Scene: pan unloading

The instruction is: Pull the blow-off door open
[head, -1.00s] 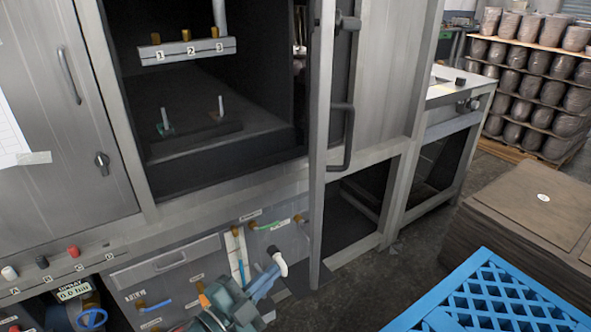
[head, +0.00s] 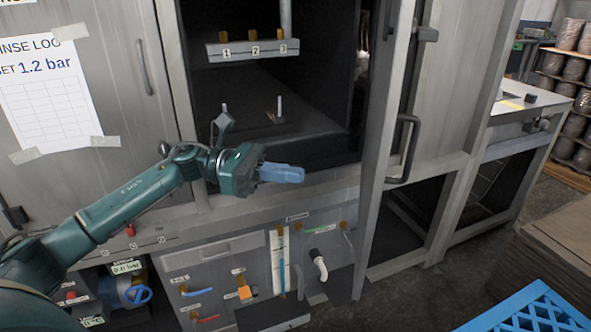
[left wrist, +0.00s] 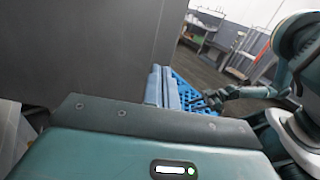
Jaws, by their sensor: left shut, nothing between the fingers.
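A tall grey metal door (head: 378,190) stands nearly edge-on in the head view, jutting out from the machine at the right side of the open dark chamber. A black bar handle (head: 406,150) shows just right of its edge. I cannot tell how far the door is swung. My left gripper (head: 284,174) is shut and empty, in front of the chamber's lower sill and left of the door, apart from it. Its light blue fingers (left wrist: 161,88) lie together in the left wrist view, beside a plain grey panel. My right gripper (left wrist: 205,101) appears small and dark there; its jaws are unclear.
The chamber holds a rack bar (head: 254,48) marked 1, 2, 3 and upright pins. Below are hose fittings and a white pipe elbow (head: 319,265). A blue pallet (head: 530,312) and brown stacked sheets (head: 560,240) stand at lower right. Dark floor lies between.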

